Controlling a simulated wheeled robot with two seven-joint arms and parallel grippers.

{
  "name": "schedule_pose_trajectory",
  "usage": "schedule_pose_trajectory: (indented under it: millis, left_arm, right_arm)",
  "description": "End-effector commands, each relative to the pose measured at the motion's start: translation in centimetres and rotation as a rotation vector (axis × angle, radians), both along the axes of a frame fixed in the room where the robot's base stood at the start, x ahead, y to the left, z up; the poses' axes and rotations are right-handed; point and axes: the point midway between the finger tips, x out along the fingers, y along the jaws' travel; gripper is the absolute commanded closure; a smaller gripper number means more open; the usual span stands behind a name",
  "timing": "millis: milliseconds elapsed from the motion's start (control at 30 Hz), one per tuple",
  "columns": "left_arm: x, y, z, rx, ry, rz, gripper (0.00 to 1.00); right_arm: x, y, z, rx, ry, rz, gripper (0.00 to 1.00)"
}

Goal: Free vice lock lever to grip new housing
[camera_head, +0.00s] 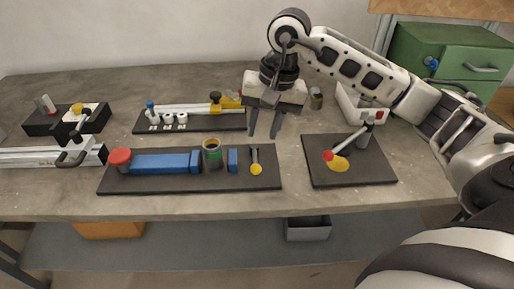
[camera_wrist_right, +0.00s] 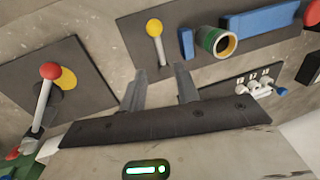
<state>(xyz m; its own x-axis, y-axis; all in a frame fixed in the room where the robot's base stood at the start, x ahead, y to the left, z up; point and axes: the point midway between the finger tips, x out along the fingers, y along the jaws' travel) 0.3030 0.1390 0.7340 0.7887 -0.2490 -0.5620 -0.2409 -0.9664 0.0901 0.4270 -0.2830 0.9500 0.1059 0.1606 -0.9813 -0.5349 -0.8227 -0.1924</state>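A dark vice board (camera_head: 190,183) carries a long blue block (camera_head: 158,164), a green housing (camera_head: 212,154) with a yellow rim, and a small blue block (camera_head: 232,160). A short lever with a yellow knob (camera_head: 256,169) stands at the board's right end; it also shows in the right wrist view (camera_wrist_right: 155,29). The green housing (camera_wrist_right: 218,42) looks hollow there and sits beside the small blue block. My right gripper (camera_head: 264,131) is open and empty, above the table behind the yellow-knobbed lever. In the right wrist view its fingers (camera_wrist_right: 160,82) are apart. My left gripper does not clearly show.
To the right, a separate dark plate (camera_head: 373,176) holds a tilted lever with a red knob (camera_head: 327,156) over a yellow disc. Behind the vice is a board (camera_head: 190,127) with white cylinders.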

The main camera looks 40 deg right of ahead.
Motion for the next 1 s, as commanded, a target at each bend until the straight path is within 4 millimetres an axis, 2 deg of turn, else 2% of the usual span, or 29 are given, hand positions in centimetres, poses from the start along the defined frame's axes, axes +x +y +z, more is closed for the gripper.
schedule_pose_trajectory:
  millis: [100, 333, 500, 767, 867, 900, 1000]
  left_arm:
    - [0.0, 0.0, 0.2, 0.002, 0.0, -0.001, 1.0]
    - [0.0, 0.1, 0.3, 0.005, -0.002, -0.003, 1.0]
    - [-0.1, 0.1, 0.2, 0.008, 0.003, -0.003, 1.0]
    - [-0.1, 0.1, 0.0, 0.009, 0.006, -0.003, 1.0]
    - [-0.1, 0.1, 0.0, 0.008, 0.005, -0.003, 1.0]
    - [-0.1, 0.1, 0.0, 0.009, 0.005, -0.003, 1.0]
    - [-0.1, 0.1, 0.0, 0.009, 0.005, -0.003, 1.0]
  right_arm:
    - [0.2, 0.5, -2.5, 0.002, 0.005, 0.001, 0.68]
    - [0.6, 1.0, -5.7, 0.003, 0.002, 0.0, 0.68]
    - [0.7, 1.1, -6.6, 0.002, -0.001, -0.001, 0.68]
    - [0.7, 1.1, -6.7, 0.002, -0.001, -0.001, 0.68]
    - [0.7, 1.1, -6.7, 0.002, -0.001, -0.001, 0.96]
    - [0.7, 1.1, -6.7, 0.002, -0.001, -0.001, 1.0]
    - [0.7, 1.1, -6.7, 0.002, -0.001, -0.001, 1.0]
